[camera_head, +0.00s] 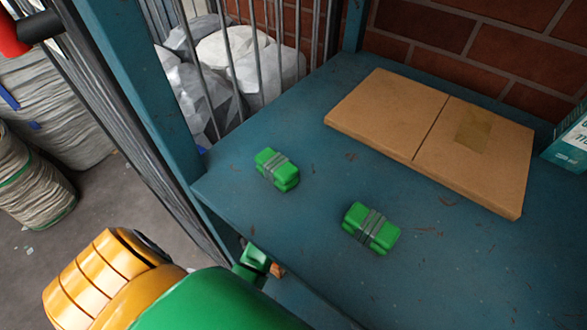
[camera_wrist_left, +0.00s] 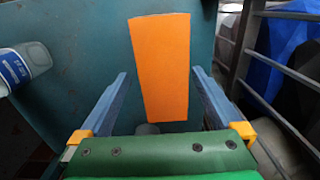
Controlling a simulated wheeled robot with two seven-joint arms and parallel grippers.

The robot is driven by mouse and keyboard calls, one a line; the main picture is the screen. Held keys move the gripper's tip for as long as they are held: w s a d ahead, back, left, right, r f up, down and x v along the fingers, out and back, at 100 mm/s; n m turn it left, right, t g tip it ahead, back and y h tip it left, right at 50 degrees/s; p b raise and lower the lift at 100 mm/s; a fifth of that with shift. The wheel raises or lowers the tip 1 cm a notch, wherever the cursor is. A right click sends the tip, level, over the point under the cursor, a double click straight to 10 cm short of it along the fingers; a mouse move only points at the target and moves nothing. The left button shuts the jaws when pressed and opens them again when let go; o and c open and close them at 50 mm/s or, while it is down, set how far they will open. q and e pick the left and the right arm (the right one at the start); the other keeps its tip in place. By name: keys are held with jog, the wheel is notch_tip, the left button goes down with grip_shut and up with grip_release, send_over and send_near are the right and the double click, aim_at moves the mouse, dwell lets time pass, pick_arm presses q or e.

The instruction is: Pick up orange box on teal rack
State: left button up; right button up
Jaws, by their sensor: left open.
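The orange box (camera_wrist_left: 161,66) shows in the left wrist view as a plain upright rectangle against the teal rack surface (camera_wrist_left: 100,40). My left gripper (camera_wrist_left: 159,73) is open, with one blue-grey finger on each side of the box's lower part. Gaps show between the fingers and the box, and I cannot tell its depth between them. In the head view my left gripper is mostly hidden by the teal rack's top shelf (camera_head: 310,120); only part of its green body shows below the edge. A small orange patch there is too small to identify. My right gripper is not in view.
Two green bundles (camera_head: 277,170) (camera_head: 370,228) and a flat cardboard box (camera_head: 430,140) lie on the top shelf. A teal and white carton (camera_head: 568,140) stands at right. Metal bars (camera_wrist_left: 250,50) run close on the right.

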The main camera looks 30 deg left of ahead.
pick_arm(q)
jog(key=f, duration=0.5)
jog(key=shift+s+a+f, duration=0.15)
jog(key=shift+a+f, duration=0.1)
jog(key=shift+f, duration=0.35)
jog(key=c, duration=1.3)
